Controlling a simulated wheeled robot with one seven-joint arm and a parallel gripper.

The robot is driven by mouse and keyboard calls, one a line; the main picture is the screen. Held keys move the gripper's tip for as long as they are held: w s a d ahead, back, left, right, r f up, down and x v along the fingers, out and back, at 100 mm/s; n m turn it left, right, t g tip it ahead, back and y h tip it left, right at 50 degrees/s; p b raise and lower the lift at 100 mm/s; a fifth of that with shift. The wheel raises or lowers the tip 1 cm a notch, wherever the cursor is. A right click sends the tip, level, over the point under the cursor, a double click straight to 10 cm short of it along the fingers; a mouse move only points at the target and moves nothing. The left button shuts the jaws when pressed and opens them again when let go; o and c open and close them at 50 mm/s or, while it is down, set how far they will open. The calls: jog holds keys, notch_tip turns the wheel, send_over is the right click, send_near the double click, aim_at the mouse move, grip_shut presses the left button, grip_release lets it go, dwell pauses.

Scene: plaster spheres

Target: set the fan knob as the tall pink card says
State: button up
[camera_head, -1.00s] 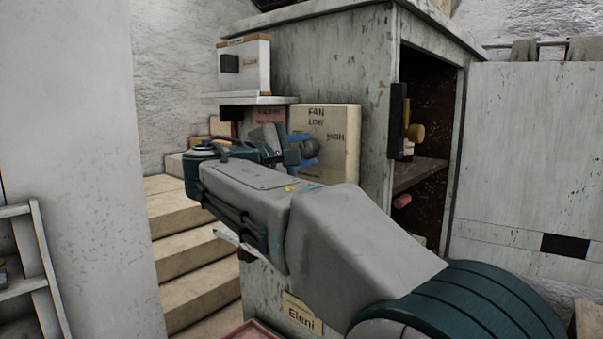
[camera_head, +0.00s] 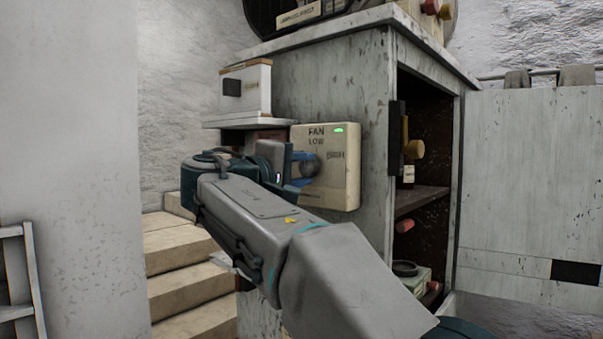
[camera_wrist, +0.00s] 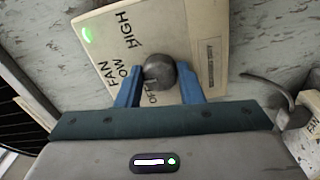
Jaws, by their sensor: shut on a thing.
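The fan box (camera_head: 342,190) is a cream panel on the side of the grey cabinet, marked FAN, LOW and HIGH, with a green light lit in its upper right corner. The OFF mark is partly hidden by a finger. I cannot tell where the knob points. Only a reddish-pink sliver (camera_head: 268,134), perhaps the card, shows left of the box; its writing is unreadable.
A white box (camera_head: 246,90) stands on a small shelf (camera_head: 245,123) above my wrist. The cabinet's open bay (camera_head: 425,125) is to the right, with a brass-coloured handle (camera_head: 414,149). Stone steps (camera_head: 180,260) rise at the left.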

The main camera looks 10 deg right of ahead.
jog(key=o, duration=1)
jog(key=v, duration=1.4)
jog(key=shift+b, duration=0.4)
jog(key=shift+w+f, duration=0.1)
jog(key=shift+w, duration=0.05)
jog(key=s+d+f+n+g+y+p, duration=0.1)
jog(key=s+d+f+g+y+p, duration=0.15)
jog(key=d+f, duration=0.55)
jog(key=s+d+f+g+y+p, duration=0.1)
jog(key=d+f+g+y+p, duration=0.2)
jog(key=f, duration=0.8)
jog(key=s+f+m+g+y+p, duration=0.2)
jog(key=s+f+m+y, duration=0.4)
jog(key=s+f, duration=0.8)
notch_tip(320, 180, down, 4)
jog(key=g+y, duration=0.1)
jog(key=y, duration=0.2)
jog(key=shift+s+d+m, duration=0.3)
jog(key=shift+s+m, duration=0.1)
